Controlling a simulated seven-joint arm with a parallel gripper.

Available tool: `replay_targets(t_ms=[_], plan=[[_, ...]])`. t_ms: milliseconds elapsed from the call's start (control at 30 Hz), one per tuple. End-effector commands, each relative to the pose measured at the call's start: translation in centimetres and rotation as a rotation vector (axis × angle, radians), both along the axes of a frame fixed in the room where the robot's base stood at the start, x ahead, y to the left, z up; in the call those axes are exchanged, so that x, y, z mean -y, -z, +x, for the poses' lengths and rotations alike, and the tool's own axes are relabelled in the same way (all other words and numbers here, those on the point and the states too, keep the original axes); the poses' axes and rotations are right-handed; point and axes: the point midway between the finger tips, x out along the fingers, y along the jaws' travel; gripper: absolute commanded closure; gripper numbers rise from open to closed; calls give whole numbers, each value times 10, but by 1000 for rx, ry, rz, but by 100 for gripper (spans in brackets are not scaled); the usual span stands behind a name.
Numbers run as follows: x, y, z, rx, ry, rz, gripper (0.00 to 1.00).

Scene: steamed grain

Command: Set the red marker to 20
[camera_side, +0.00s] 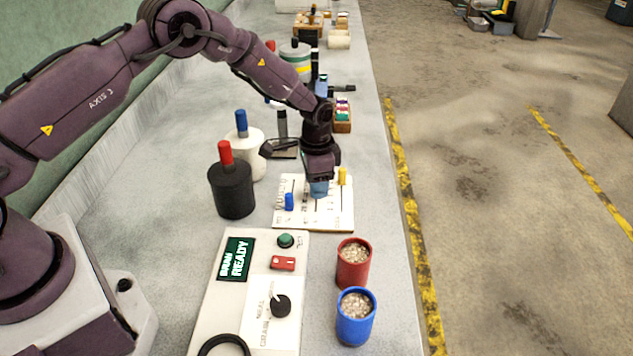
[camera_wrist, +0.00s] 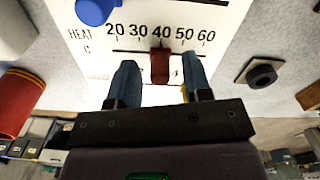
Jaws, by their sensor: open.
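The red marker (camera_wrist: 160,66) stands on a slot line of the white scale board (camera_wrist: 215,60), just under the number 40. The printed scale runs from 20 to 60, with "HEAT C" at its left. My gripper (camera_wrist: 160,62) is open, with one blue finger on each side of the red marker and gaps between. Whether the fingertips are down at its height I cannot tell. In the side view my gripper (camera_side: 319,188) is over the board (camera_side: 335,218) and hides the red marker. A blue marker (camera_side: 289,201) and a yellow marker (camera_side: 342,176) stand on the same board.
A black jar with a red handle (camera_side: 232,190) and a white jar with a blue handle (camera_side: 250,150) stand left of the board. A control panel reading "READY" (camera_side: 238,258) lies in front. Red (camera_side: 353,270) and blue (camera_side: 355,325) cups of grain stand beside the panel.

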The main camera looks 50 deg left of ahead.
Motion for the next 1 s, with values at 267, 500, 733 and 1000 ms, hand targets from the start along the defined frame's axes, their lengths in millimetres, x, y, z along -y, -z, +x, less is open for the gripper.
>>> replay_targets(t_ms=[267, 500, 733, 1000], plan=[[0, 4, 0, 1, 0, 0, 55], [0, 4, 0, 1, 0, 0, 94], [2, 4, -2, 0, 1, 0, 100], [30, 3, -29, -1, 4, 0, 100]])
